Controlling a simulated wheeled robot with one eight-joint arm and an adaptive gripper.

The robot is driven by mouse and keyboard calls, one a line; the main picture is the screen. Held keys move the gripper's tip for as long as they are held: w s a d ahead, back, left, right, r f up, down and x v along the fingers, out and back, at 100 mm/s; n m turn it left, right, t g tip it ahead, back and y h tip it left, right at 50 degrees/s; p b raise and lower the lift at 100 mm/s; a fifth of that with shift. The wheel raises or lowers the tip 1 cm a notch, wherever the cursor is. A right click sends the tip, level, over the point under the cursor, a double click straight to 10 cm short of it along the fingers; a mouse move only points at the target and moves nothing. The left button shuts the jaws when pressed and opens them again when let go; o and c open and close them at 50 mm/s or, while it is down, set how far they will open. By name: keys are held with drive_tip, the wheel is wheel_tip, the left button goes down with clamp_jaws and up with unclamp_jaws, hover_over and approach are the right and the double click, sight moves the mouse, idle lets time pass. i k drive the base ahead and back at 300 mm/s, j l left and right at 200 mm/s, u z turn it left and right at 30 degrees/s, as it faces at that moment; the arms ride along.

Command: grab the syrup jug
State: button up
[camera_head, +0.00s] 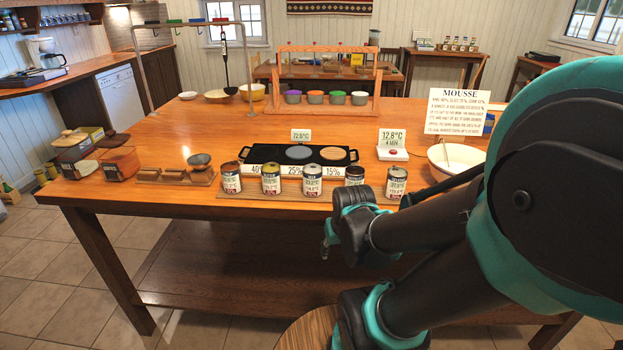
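I cannot make out a syrup jug for certain in the head view. Several labelled cans (312,181) stand in a row along the front edge of the wooden table (240,135). My arm, black and teal, fills the right side and reaches in front of the table's front edge. What looks like my gripper (328,236) is partly hidden behind my arm's joint, below the table top. Its fingers are too small and covered to tell open from shut. I see nothing held in it.
A black warming plate (298,155) sits behind the cans. A white bowl (452,160) and a mousse sign (457,112) stand at the right. Coloured cups (315,97) stand under a wooden frame at the back.

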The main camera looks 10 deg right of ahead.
sight(234, 175)
drive_tip(key=z, duration=0.75)
drive_tip(key=u, duration=1.3)
